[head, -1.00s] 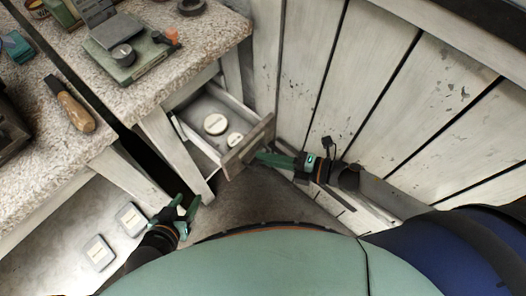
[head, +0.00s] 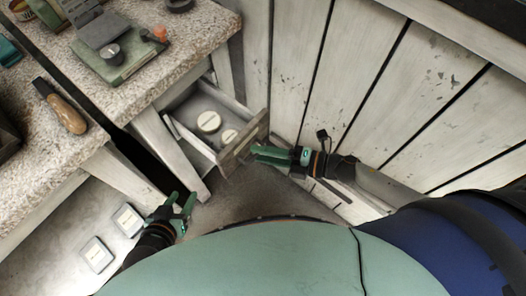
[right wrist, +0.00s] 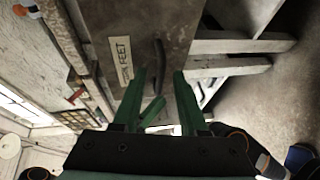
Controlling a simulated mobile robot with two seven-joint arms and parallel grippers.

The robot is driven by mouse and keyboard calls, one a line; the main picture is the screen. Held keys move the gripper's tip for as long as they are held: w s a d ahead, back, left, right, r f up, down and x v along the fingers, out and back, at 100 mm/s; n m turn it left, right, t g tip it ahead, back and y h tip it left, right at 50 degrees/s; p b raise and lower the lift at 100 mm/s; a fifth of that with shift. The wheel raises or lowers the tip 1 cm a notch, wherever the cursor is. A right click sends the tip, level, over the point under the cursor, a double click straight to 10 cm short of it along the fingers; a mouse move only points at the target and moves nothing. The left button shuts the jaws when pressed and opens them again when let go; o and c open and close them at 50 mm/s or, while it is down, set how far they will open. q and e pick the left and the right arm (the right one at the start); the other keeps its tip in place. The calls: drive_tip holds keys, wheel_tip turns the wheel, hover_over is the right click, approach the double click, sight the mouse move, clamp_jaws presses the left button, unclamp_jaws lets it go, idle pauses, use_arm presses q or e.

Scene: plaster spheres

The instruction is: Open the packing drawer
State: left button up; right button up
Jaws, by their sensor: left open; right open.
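The packing drawer (head: 242,146) stands pulled out from under the speckled bench, its inside showing two pale round discs, a larger one (head: 208,121) and a smaller one (head: 229,137). In the right wrist view, its front (right wrist: 184,22) carries a dark bar handle (right wrist: 160,62) and a label (right wrist: 119,62) ending in "FEET". My right gripper (head: 256,155) is open just off the drawer front. In the right wrist view its fingers (right wrist: 157,80) lie to either side of the handle's near end; whether they touch it I cannot tell. My left gripper (head: 184,198) is open and empty, low and left of the drawer.
A plank wall (head: 365,90) rises close on the right, beside my right arm. The bench top (head: 150,75) holds a green scale-like device (head: 115,62) and a wooden-handled tool (head: 62,108). Two small pale square items (head: 97,254) (head: 127,219) lie at lower left. Floor (head: 240,195) is clear before the drawer.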

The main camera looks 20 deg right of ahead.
use_arm(q)
drive_tip(key=shift+r+p, duration=0.3)
drive_tip(key=shift+p, duration=0.1)
use_arm(e)
drive_tip(key=v, duration=1.2)
drive_tip(key=shift+d, duration=0.15)
drive_tip(key=shift+s, duration=0.1)
drive_tip(key=w+a+m+t+h, duration=0.1)
drive_tip(key=w+m+t+h, duration=0.55)
drive_tip(key=m, duration=0.95)
drive_tip(key=s+a+f+m+g+h, duration=0.4)
drive_tip(key=s+m+g, duration=0.1)
drive_tip(key=m, duration=0.5)
use_arm(q)
drive_tip(key=s+a+r+p, duration=0.1)
drive_tip(key=a+r+p, duration=0.2)
drive_tip(key=r+p, duration=0.8)
drive_tip(key=p, duration=0.4)
drive_tip(key=shift+s+r+n+y, duration=0.3)
drive_tip(key=shift+s+y, duration=0.05)
drive_tip(key=shift+y, duration=0.05)
use_arm(e)
wheel_tip(320, 180, up, 11)
drive_tip(key=s+d, duration=0.2)
drive_tip(key=d, duration=0.1)
drive_tip(key=shift+m, duration=0.4)
drive_tip(key=shift+s+h, duration=0.2)
drive_tip(key=shift+h, duration=0.05)
